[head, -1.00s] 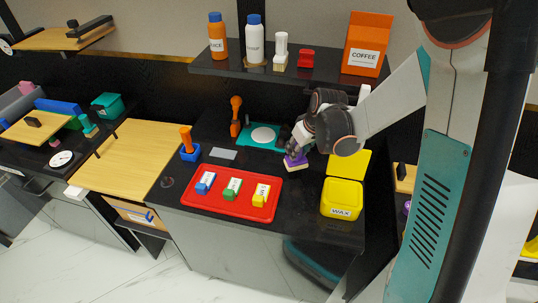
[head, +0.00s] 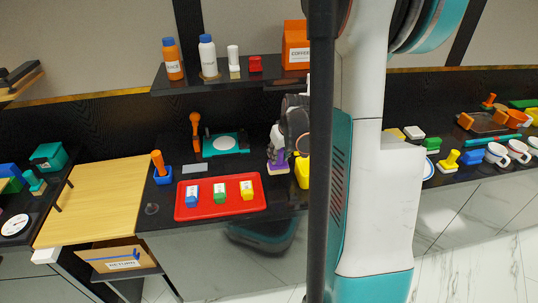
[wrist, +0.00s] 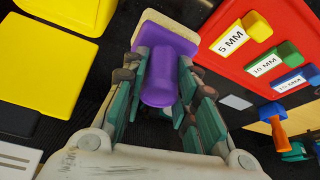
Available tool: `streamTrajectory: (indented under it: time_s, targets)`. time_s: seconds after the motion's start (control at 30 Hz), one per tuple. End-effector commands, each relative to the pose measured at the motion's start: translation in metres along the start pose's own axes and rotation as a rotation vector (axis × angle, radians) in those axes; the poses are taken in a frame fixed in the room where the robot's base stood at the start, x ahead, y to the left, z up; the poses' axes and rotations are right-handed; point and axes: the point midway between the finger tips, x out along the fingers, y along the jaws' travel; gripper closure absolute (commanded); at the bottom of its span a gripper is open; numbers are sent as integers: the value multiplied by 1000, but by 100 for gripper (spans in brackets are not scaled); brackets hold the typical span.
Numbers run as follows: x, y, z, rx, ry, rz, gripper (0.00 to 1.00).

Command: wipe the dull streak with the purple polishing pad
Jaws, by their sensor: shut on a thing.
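My gripper (head: 280,152) is shut on the handle of the purple polishing pad (head: 277,166), just off the back right corner of the red tray. In the wrist view the pad's purple handle (wrist: 160,82) lies between the fingers, and its purple base has a cream edge. I cannot tell whether the pad touches the black counter. A flat grey patch (head: 195,168), perhaps the dull streak, lies on the counter behind the tray; it also shows in the wrist view (wrist: 237,102). My column and arm hide part of the head view.
The red tray (head: 220,211) holds blue, green and yellow labelled blocks. An orange-handled tool in a blue base (head: 162,175) stands left of the grey patch. A teal plate (head: 224,146) lies behind. A yellow container (head: 302,172) is right of the gripper. A shelf hangs above.

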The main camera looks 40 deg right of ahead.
Motion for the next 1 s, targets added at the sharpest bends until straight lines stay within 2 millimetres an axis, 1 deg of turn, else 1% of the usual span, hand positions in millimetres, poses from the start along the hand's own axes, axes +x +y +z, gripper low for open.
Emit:
streamTrajectory:
  time_s: [0.37,0.57,0.9,1.0]
  targets:
    - [2,-1,1,-2,0,0,100]
    - [16,-1,6,-2,0,-1,100]
    - [47,-1,20,-2,0,-1,100]
    - [52,-1,22,-2,0,-1,100]
